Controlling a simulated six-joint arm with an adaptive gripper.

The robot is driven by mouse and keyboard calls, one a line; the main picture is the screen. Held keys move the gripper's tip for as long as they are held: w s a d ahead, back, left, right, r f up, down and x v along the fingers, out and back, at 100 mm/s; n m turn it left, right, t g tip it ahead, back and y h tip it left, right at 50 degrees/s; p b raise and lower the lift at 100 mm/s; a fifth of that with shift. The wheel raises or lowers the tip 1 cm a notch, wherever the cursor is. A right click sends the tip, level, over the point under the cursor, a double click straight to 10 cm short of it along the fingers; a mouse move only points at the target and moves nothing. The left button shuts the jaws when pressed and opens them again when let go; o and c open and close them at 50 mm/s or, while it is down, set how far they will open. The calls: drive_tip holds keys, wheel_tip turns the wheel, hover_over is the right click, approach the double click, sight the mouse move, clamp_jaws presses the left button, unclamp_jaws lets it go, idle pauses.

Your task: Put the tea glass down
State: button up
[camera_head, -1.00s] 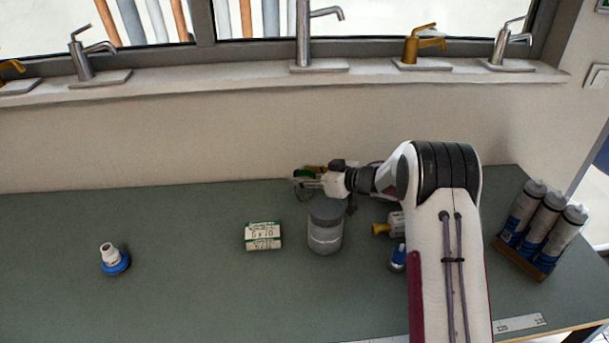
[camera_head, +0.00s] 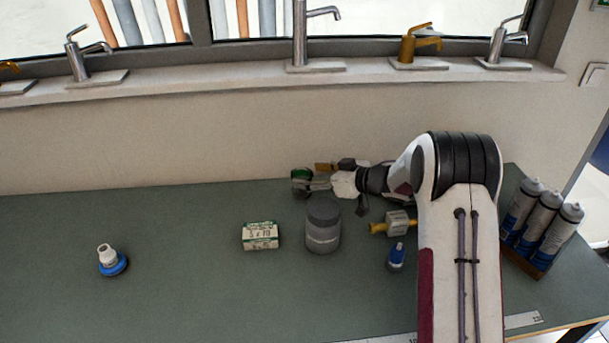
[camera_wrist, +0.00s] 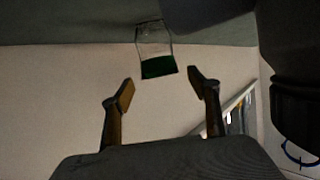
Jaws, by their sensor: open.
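The tea glass, a clear glass with a green part (camera_head: 302,182), stands at the back of the green bench near the wall. In the wrist view the tea glass (camera_wrist: 156,55) shows just beyond the fingertips, with the bench at the top of that picture. My gripper (camera_wrist: 165,91) is open, its two brown-tipped fingers apart with nothing between them. In the head view my gripper (camera_head: 322,180) is just right of the glass, and its fingers partly overlap there.
A grey lidded tin (camera_head: 323,232) stands in front of my gripper, with a small box (camera_head: 260,236) left of it. A yellow-handled valve (camera_head: 398,223) and blue bottle (camera_head: 397,256) lie near my arm. Cartridges (camera_head: 541,222) stand right. A blue-white fitting (camera_head: 110,260) is left; bench between is clear.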

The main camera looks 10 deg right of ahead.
drive_tip(key=v, duration=0.8)
idle(0.6)
drive_tip(key=d+r+m+t+h, duration=0.2)
drive_tip(key=d+r+h, duration=0.1)
drive_tip(key=r, duration=0.3)
drive_tip(key=d+r+m+t+h, duration=0.1)
drive_tip(key=d+r+h, duration=0.15)
drive_tip(key=r, duration=0.45)
drive_tip(key=s+d+r+m+g+h, duration=0.1)
drive_tip(key=s+d+r+m+h, duration=0.2)
drive_tip(key=s, duration=0.6)
drive_tip(key=s+d+r+m+h, duration=0.15)
drive_tip(key=s+r+h, duration=0.25)
drive_tip(key=s, duration=0.4)
drive_tip(key=s+a+f+g+y, duration=0.1)
drive_tip(key=s+a+f+g, duration=0.1)
drive_tip(key=s, duration=0.7)
drive_tip(key=s+a+f+m+g+y, duration=0.1)
drive_tip(key=s+a+f+g, duration=0.1)
drive_tip(key=s, duration=0.8)
drive_tip(key=s+a+f+g+y, duration=0.1)
drive_tip(key=s+a+f, duration=0.3)
drive_tip(key=s, duration=0.6)
drive_tip(key=shift+a+g, duration=0.4)
drive_tip(key=shift+g, duration=0.1)
drive_tip(key=shift+m, duration=0.25)
